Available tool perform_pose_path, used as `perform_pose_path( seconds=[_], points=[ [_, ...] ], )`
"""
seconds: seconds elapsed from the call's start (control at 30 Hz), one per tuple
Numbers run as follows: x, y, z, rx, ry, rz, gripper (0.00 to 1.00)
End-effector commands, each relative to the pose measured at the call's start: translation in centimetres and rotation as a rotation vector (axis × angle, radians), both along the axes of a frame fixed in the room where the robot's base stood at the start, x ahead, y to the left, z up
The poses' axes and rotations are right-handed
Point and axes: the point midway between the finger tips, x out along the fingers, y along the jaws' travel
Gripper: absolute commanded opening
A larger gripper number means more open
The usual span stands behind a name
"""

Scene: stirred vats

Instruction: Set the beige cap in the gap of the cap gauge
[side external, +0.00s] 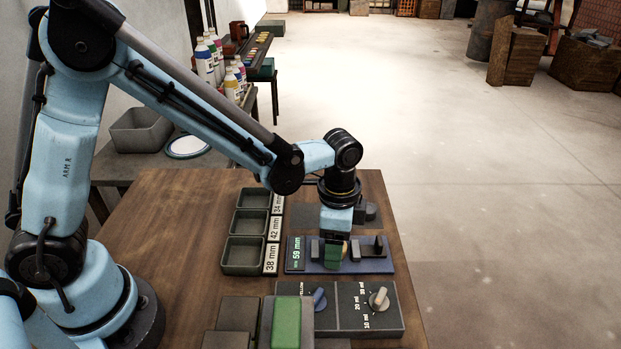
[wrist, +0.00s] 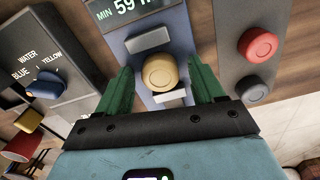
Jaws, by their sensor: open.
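The beige cap (wrist: 160,72) sits on the blue cap gauge (wrist: 186,30), between its two grey blocks, in the wrist view. The upper block (wrist: 148,40) and the paler lower block (wrist: 172,97) lie on either side of it; whether the cap touches them I cannot tell. My gripper (wrist: 159,68) is open, with one green finger on each side of the cap and visible space between. In the side view my gripper (side external: 334,256) is down at the gauge (side external: 378,266) and hides most of the cap. The gauge display (side external: 296,253) reads MIN 59 mm.
A panel with a blue knob (side external: 320,298) and a pale dial (side external: 380,298) stands in front of the gauge. Three grey trays (side external: 243,254) with size labels are to its left. A red button (wrist: 258,45) and black button (wrist: 252,88) sit on a grey panel behind.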

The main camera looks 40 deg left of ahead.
Motion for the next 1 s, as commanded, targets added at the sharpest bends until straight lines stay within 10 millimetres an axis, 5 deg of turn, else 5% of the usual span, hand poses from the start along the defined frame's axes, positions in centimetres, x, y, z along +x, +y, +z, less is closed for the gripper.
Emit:
perform_pose_path(
  seconds=[0.23,0.7,1.0],
  points=[
    [0.0,0.0,2.0,0.0,0.0,0.0,0.68],
    [0.0,0.0,9.8,0.0,0.0,0.0,0.68],
    [-0.1,0.1,12.2,0.0,-0.003,0.004,0.68]
  ],
)
